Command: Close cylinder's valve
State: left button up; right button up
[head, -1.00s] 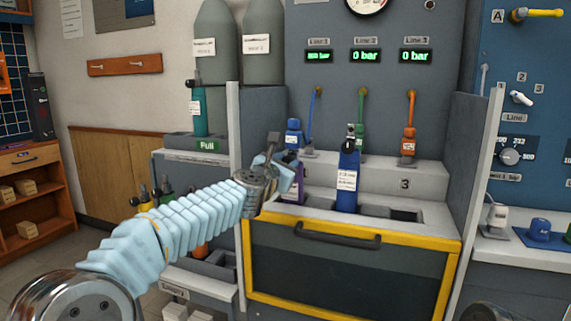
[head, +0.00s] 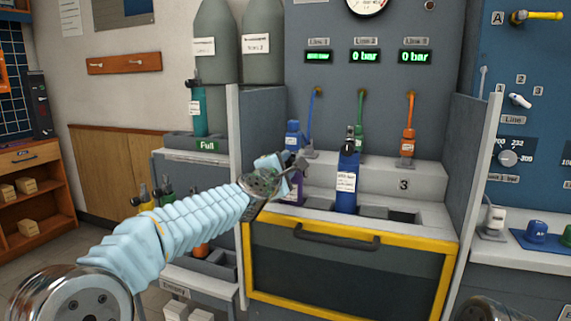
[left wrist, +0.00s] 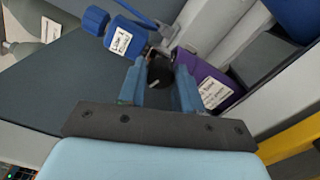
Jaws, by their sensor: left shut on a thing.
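The purple cylinder (head: 294,190) stands in the left slot of the bench, partly hidden by my left gripper (head: 297,166). In the left wrist view the purple cylinder (left wrist: 208,84) lies tilted in the picture, with a black valve knob (left wrist: 160,72) at its top. My left gripper (left wrist: 158,88) has its two blue fingers on either side of this knob and is shut on it. The blue regulator (head: 292,135) is beside the cylinder's top, and it also shows in the left wrist view (left wrist: 118,38). My right gripper is out of view.
A blue cylinder (head: 346,188) stands in the middle slot. Green (head: 360,138) and orange (head: 408,142) regulators hang behind the slots. Slot 3 (head: 404,216) is empty. Grey side panels (head: 472,165) flank the bench. A teal cylinder (head: 198,112) stands on the "Full" shelf.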

pick_arm(q)
jog(key=m+p, duration=0.1)
jog(key=m, duration=0.6)
jog(key=shift+d+f, duration=0.1)
jog(key=m+p, duration=0.1)
jog(key=m, duration=0.3)
jog(key=shift+f+m, duration=0.15)
jog(key=shift+m, duration=1.45)
jog(key=o, duration=1.1)
jog(key=shift+c, duration=0.2)
